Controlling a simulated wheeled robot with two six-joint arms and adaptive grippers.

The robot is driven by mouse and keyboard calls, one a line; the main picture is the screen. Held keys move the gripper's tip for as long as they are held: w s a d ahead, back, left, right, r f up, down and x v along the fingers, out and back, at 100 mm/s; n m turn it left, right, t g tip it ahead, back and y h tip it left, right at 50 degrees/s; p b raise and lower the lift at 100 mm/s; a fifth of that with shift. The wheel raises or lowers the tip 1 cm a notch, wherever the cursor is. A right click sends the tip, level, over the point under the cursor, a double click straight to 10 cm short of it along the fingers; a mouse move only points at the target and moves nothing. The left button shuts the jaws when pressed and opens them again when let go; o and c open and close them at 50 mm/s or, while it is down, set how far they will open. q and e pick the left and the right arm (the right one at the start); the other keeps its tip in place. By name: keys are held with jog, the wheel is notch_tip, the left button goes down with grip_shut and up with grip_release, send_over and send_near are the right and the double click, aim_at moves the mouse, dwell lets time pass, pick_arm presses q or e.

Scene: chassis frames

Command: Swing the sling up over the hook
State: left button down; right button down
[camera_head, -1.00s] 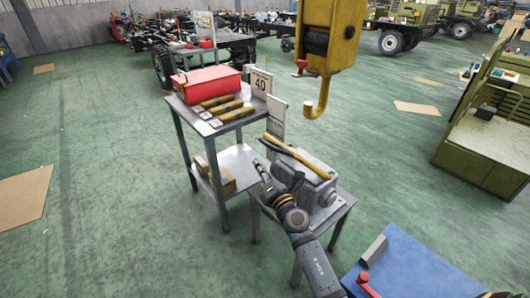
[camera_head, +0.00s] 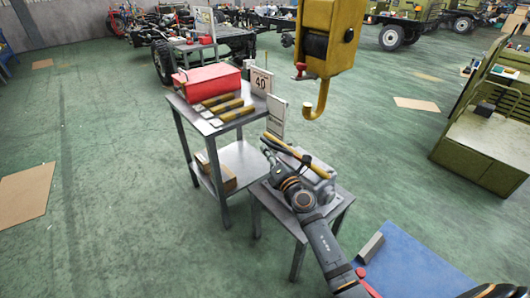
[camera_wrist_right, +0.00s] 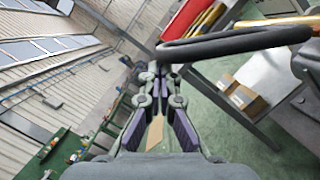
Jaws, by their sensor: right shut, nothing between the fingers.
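The yellow sling (camera_head: 285,145) with dark ends lies over a grey casting (camera_head: 322,188) on a small metal table. The yellow hook (camera_head: 317,103) hangs above and behind it, open and empty, under a yellow hoist block (camera_head: 328,38). My right gripper (camera_head: 270,160) is at the left side of the sling, low beside the casting. In the right wrist view the gripper (camera_wrist_right: 160,75) is shut with nothing between its fingers. A dark loop (camera_wrist_right: 235,43) passes just beyond its fingertips; I cannot tell whether they touch. My left gripper is not in view.
A taller metal table (camera_head: 190,100) on the left holds a red toolbox (camera_head: 208,82), several yellow straps (camera_head: 235,113) and a "40" sign (camera_head: 261,82). A box (camera_head: 218,172) sits on its lower shelf. Blue surface (camera_head: 400,265) lies at lower right. Green floor is open at left.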

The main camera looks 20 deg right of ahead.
jog(key=d+r+p, duration=0.1)
jog(key=r+p, duration=0.1)
jog(key=w+d+r+m+p, duration=0.1)
jog(key=r+p, duration=0.1)
jog(key=d+r+m+p, duration=0.1)
jog(key=r+p, duration=0.1)
jog(key=shift+w+d+h, duration=0.2)
jog(key=shift+d+h, duration=0.1)
jog(key=shift+d, duration=0.05)
jog(key=shift+w+d+r+m+g+h+p, duration=0.1)
jog(key=shift+w+d+r+m+g+p, duration=0.2)
jog(key=shift+w+d+r+m+p, duration=2.15)
jog(key=shift+s+d+f+n+g+h+p, duration=0.2)
jog(key=shift+d+p, duration=0.9)
jog(key=shift+d, duration=3.1)
jog(key=shift+w+d+r+m+g+p, duration=0.4)
jog(key=shift+w+d+r+m+p, duration=1.15)
jog(key=shift+d, duration=1.8)
jog(key=shift+s+f+n, duration=0.2)
jog(key=shift+f+n, duration=0.05)
jog(key=shift+n, duration=0.15)
jog(key=shift+p, duration=0.3)
